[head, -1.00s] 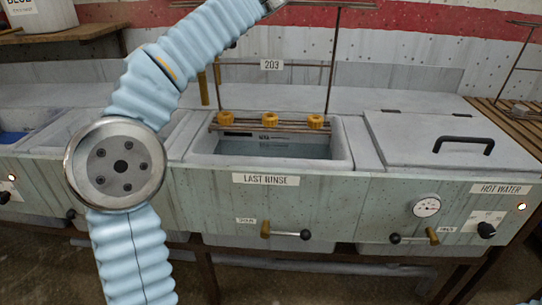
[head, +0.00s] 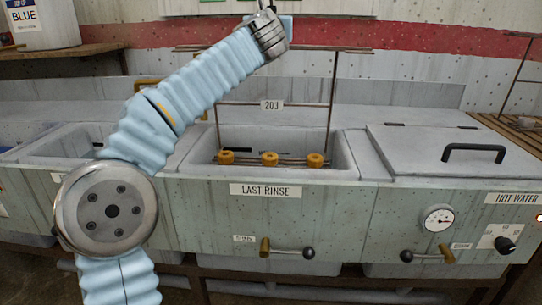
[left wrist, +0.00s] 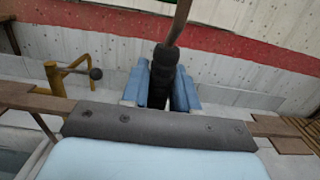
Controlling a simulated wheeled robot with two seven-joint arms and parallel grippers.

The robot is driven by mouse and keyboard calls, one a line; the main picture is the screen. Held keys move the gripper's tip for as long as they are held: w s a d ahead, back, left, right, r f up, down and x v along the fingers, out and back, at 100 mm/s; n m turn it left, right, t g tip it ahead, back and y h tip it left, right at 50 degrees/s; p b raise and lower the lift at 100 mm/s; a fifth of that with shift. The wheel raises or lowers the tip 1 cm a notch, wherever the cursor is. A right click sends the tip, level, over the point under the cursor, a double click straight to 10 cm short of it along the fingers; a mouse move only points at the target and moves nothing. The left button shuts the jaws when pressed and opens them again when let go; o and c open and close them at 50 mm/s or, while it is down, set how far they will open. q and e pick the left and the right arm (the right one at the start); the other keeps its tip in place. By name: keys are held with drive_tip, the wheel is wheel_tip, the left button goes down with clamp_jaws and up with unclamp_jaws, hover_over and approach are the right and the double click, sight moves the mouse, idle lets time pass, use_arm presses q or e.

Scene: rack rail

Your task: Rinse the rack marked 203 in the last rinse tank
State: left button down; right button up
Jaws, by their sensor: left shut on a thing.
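The rack marked 203 (head: 332,95) is a brown metal frame with a white tag (head: 271,105) on its crossbar. It hangs upright in the tank labelled LAST RINSE (head: 346,160), its lower bar with orange knobs (head: 269,158) below the tank rim. I cannot tell how deep it sits in the water. My left gripper (head: 282,20) is above the tank at the top of the rack. In the left wrist view its blue fingers are shut on the dark grip (left wrist: 162,75) of the rack. My right gripper is not in view.
A closed lid with a black handle (head: 473,152) covers the HOT WATER tank on the right. Another open tank (head: 70,145) is on the left, partly behind my arm. Valve levers (head: 287,252) and a gauge (head: 438,217) are on the front panel. A BLUE bucket (head: 42,25) stands on the shelf.

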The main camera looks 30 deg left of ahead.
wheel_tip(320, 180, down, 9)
drive_tip(key=b, duration=0.8)
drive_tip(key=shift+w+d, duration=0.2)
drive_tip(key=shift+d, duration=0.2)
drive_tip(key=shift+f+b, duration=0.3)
drive_tip(key=shift+b, duration=0.15)
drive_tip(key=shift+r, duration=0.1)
